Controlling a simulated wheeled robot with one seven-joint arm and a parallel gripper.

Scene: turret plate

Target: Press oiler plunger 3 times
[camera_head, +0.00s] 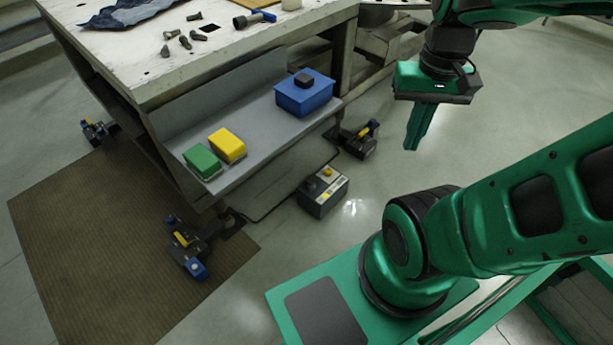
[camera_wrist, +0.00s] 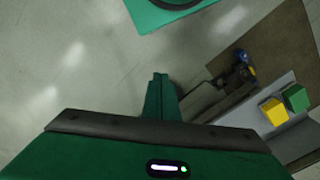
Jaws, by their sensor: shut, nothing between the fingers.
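No part is clearly marked as the oiler. A small dark grey box (camera_head: 322,199) stands on the floor by the bench, with a round yellow knob (camera_head: 328,171) and a dark part on its light top. A thin dark line runs from near it towards the left caster. A blue box (camera_head: 303,97) with a black block (camera_head: 304,80) on top sits on the lower shelf. I cannot tell which one carries the plunger. My gripper (camera_head: 411,147) points down, shut and empty, above the floor to the right of both boxes, apart from them. Its fingers also show in the wrist view (camera_wrist: 160,77).
The lower shelf (camera_head: 260,117) also holds a yellow box (camera_head: 227,145) and a green box (camera_head: 202,162). Casters (camera_head: 188,245) stick out under the bench (camera_head: 240,55), whose top holds bolts and a blue cloth. A brown mat (camera_head: 110,250) lies left. Floor below my gripper is clear.

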